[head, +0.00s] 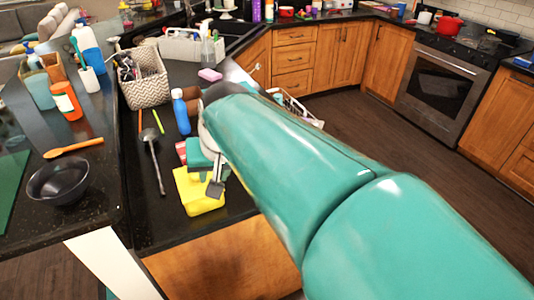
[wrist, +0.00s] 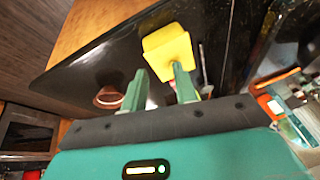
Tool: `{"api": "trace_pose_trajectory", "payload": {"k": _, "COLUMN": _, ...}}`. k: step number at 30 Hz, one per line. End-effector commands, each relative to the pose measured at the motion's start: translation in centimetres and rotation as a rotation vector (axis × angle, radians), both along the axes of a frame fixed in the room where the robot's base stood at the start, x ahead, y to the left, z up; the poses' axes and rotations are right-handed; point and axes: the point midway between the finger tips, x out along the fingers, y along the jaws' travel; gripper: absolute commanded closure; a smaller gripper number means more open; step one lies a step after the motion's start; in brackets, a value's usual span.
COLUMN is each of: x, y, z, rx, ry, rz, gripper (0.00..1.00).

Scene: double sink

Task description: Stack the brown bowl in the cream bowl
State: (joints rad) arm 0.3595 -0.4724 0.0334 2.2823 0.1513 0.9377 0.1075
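A brown round rim with a pale inside, likely the brown bowl (wrist: 97,100), sits on the black counter in the wrist view, left of my fingers and partly cut off by my gripper body. In the head view, brown surfaces (head: 191,93) show just behind my arm; I cannot tell their full shape. I cannot make out the cream bowl clearly; a whitish edge shows beside my wrist, mostly hidden by the arm. My gripper (head: 213,178) hangs over the counter by a yellow block (head: 198,192). In the wrist view its two fingers (wrist: 160,85) are apart, with nothing between them.
A blue bottle (head: 181,111), a ladle (head: 153,160) and a woven basket (head: 142,78) stand or lie left of my arm. A black bowl (head: 58,181) and wooden spoon (head: 73,147) are on the left counter. The counter's front edge is close below my gripper.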

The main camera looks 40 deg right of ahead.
Motion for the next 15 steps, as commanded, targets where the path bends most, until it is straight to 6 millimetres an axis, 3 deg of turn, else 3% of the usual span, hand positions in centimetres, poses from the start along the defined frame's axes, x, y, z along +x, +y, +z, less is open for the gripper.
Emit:
{"api": "trace_pose_trajectory", "payload": {"k": 1, "x": 0.9, "y": -2.3, "z": 0.0, "rx": 0.034, "ry": 0.011, "rz": -0.083, "gripper": 0.71}}
{"api": "trace_pose_trajectory", "payload": {"k": 7, "x": 3.3, "y": -11.0, "z": -0.1, "rx": 0.182, "ry": 0.018, "rz": -0.386, "gripper": 0.71}}
{"api": "trace_pose_trajectory", "payload": {"k": 15, "x": 2.8, "y": -24.3, "z": -1.6, "rx": 0.388, "ry": -0.015, "rz": -0.771, "gripper": 0.71}}
